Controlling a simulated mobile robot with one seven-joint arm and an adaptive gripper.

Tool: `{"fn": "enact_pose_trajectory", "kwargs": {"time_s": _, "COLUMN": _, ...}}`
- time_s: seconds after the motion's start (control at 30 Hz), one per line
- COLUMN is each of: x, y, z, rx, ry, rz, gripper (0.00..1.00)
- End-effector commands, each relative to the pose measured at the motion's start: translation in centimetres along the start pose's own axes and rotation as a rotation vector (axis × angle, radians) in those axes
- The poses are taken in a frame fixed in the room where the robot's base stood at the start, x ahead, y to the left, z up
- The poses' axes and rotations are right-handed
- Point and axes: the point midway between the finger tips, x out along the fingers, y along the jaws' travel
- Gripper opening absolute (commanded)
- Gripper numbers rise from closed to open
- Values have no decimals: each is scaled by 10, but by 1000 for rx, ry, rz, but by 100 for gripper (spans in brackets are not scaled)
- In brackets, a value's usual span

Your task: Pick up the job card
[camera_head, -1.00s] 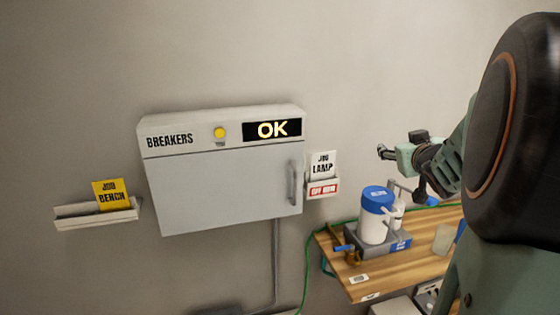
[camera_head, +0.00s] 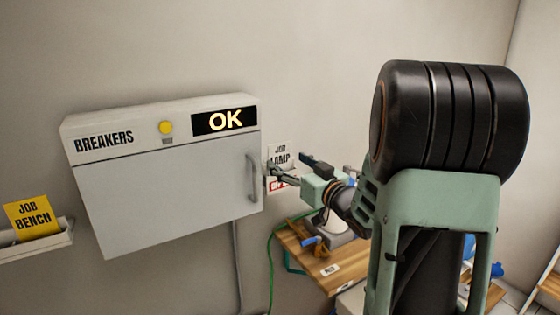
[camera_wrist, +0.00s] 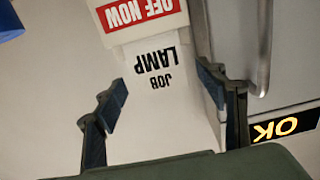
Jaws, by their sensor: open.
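A white job card reading "JOB LAMP" (camera_head: 281,150) stands in a small wall holder with a red "OFF NOW" label, right of the breaker box. The card also shows upside down in the wrist view (camera_wrist: 158,65), its lower end in the holder (camera_wrist: 150,32). My gripper (camera_head: 286,165) is open in front of the card and hides part of it and the holder. In the wrist view, my gripper's fingers (camera_wrist: 162,84) are on either side of the card; I cannot tell whether either touches it. A yellow job card reading "JOB BENCH" (camera_head: 34,217) leans in a wall tray (camera_head: 50,242) at the far left.
The grey breaker box (camera_head: 170,185), showing "OK", has a vertical handle (camera_head: 253,177) close to the left of my gripper. A wooden bench (camera_head: 310,263) with items on it stands below my arm. A green cable (camera_head: 270,270) hangs beside it.

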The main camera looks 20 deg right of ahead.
Motion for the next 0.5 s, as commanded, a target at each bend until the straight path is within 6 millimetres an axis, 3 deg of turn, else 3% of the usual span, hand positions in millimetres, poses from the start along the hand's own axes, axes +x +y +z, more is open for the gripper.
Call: {"fn": "enact_pose_trajectory", "kwargs": {"time_s": 0.5, "x": 55, "y": 4, "z": 0, "rx": 1, "ry": -1, "rz": 1, "gripper": 65}}
